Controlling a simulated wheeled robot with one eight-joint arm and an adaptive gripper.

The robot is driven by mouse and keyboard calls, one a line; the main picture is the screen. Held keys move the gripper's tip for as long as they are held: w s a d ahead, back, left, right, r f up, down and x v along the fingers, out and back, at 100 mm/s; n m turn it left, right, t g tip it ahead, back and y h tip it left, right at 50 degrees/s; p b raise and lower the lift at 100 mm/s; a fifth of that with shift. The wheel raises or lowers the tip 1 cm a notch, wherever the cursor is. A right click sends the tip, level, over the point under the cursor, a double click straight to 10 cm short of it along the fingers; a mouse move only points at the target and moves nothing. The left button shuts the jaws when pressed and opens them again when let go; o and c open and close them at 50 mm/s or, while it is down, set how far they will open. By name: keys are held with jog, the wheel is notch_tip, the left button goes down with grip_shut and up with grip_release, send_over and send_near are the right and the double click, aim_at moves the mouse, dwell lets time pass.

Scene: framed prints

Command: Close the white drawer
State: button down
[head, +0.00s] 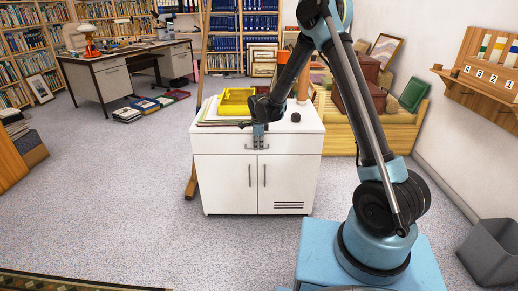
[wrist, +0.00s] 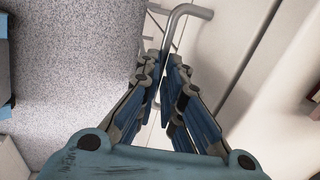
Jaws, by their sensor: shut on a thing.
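A white cabinet (head: 230,187) stands in the middle of the head view, with two doors below. The white drawer (head: 222,143) spans the cabinet's width just under its top. Whether its front stands out from the cabinet is hard to tell. My gripper (head: 258,143) is in front of the drawer's middle, pointing down, and is shut on the drawer handle. In the wrist view the grey bent handle bar (wrist: 183,14) runs down between the fingertips (wrist: 164,66). My gripper hides most of the handle in the head view.
A yellow tray (head: 237,101) and papers lie on the cabinet top. A wooden easel leg (head: 191,188) stands close at the cabinet's left. A grey bin (head: 489,252) is at lower right. Carpet in front is clear.

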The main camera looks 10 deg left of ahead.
jog(key=shift+w+a, duration=0.1)
jog(key=shift+w, duration=0.2)
jog(key=c, duration=1.7)
grip_release()
jog(key=shift+r, duration=0.1)
jog(key=r, duration=0.4)
jog(key=s+r, duration=0.1)
jog(key=r, duration=0.2)
jog(key=s+r, duration=0.1)
jog(key=r, duration=0.3)
jog(key=shift+d+r, duration=0.25)
jog(key=shift+r, duration=0.05)
